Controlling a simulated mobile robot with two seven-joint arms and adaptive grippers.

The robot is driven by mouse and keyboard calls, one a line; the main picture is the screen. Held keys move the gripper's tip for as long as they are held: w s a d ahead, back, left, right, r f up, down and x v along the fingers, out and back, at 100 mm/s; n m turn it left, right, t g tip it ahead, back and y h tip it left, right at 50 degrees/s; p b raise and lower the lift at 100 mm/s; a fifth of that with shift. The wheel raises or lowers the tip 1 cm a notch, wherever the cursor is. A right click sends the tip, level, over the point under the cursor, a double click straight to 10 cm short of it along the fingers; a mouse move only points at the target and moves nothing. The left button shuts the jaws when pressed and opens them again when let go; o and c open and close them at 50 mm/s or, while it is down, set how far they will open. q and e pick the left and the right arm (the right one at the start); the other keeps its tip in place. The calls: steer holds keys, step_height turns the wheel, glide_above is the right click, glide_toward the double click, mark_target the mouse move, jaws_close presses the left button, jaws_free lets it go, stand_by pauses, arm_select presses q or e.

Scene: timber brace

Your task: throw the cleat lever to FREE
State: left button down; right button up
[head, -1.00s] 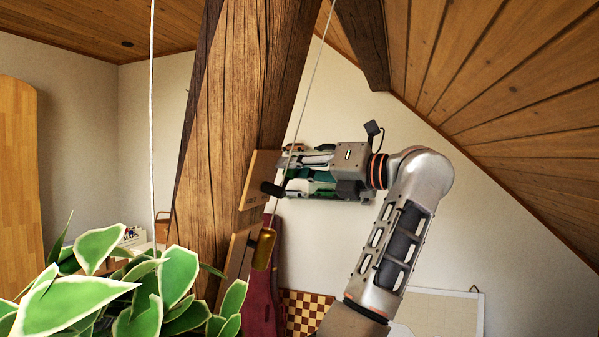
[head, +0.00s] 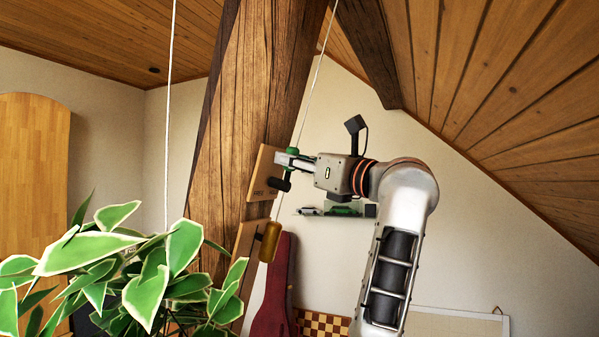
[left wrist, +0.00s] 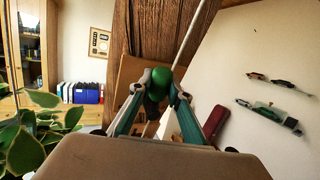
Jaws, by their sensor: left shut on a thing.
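The cleat's wooden board (head: 261,173) is fixed on the timber brace (head: 238,120), with a black part (head: 279,184) sticking out. Small dark lettering near its lower edge is too small to read surely. My left gripper (head: 290,158) reaches it from the right and is shut on the green knob (head: 292,150) of the lever. In the left wrist view, the green knob (left wrist: 161,75) sits between the fingertips, in front of the board (left wrist: 128,72). The gripper hides most of the lever's arm. My right gripper is not in view.
A white cord (head: 312,95) runs down past the board near my gripper. A brass-coloured cylinder (head: 269,242) is below it. A leafy plant (head: 130,265) fills the lower left, by another white cord (head: 169,110). A wall shelf with models (head: 335,210) is behind my arm.

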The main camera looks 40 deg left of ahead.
arm_select(q)
steer(key=s+n+b, duration=0.1)
steer(key=n, duration=0.1)
steer(key=s+f+n+y+b, duration=0.1)
steer(key=n, duration=0.1)
steer(key=shift+d+t+y, duration=0.2)
steer(key=shift+t+y, duration=0.1)
steer(key=shift+s+n+b, duration=0.3)
steer(key=shift+n+b, duration=0.15)
steer(key=shift+n, duration=0.05)
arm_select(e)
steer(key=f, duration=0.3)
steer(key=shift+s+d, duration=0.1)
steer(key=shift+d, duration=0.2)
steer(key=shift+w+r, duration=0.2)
arm_select(q)
steer(key=c, duration=2.1)
jaws_free()
steer(key=shift+c, duration=0.2)
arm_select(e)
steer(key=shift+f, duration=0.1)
arm_select(q)
steer(key=v, duration=1.2)
steer(key=shift+f, duration=0.15)
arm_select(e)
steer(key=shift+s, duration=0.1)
